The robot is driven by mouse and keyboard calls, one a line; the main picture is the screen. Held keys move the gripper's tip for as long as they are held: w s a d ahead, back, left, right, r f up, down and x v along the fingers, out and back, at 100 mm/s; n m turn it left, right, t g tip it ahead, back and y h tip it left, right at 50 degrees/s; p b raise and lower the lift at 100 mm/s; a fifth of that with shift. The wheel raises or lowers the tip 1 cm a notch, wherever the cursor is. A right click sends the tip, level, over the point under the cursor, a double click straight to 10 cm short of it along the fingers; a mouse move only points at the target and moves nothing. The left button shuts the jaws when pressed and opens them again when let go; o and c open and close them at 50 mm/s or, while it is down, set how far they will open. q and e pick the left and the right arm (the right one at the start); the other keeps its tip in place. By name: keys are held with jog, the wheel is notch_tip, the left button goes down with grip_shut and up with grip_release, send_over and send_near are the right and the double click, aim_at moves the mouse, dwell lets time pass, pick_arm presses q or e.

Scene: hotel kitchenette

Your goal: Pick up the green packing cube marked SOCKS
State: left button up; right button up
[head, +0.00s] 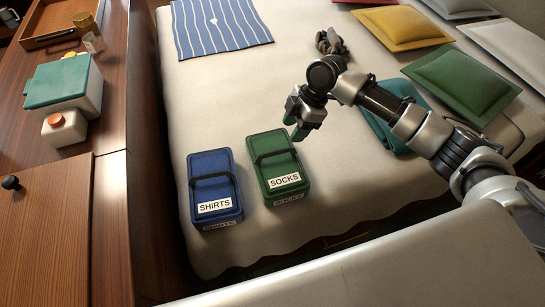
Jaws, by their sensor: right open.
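The green packing cube (278,167) lies on the bed, with a dark strap handle across its top and a white SOCKS label near its front edge. A blue packing cube (214,187) marked SHIRTS lies just to its left, with a narrow gap between them. My right gripper (294,132) is open and hangs near the far right corner of the green cube, pointing down. I cannot tell whether its fingertips touch the cube. The strap handle is not between the fingers. My left gripper is not in view.
A teal folded item (392,128) lies partly behind my right arm. Green (460,82) and yellow (392,28) pillows lie at the right and back. A striped cloth (220,32) lies at the far left of the bed (205,95). A wooden counter holds a teal-lidded box (62,85).

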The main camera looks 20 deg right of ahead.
aim_at(277, 152)
jog(key=x, duration=0.4)
jog(key=shift+a+f, duration=0.15)
jog(key=shift+f, duration=0.15)
jog(key=x, duration=0.5)
jog(key=shift+s+a+r+b, duration=0.1)
jog(key=shift+a+r+b, duration=0.1)
jog(key=shift+a+b, duration=0.2)
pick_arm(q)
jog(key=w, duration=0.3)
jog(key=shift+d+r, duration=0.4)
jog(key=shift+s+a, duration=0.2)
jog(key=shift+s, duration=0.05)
pick_arm(e)
jog(key=shift+f, duration=0.2)
jog(key=shift+c, duration=0.8)
jog(key=c, duration=0.5)
jog(key=shift+c, duration=1.2)
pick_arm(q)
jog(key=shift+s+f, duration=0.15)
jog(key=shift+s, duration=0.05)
pick_arm(e)
grip_shut()
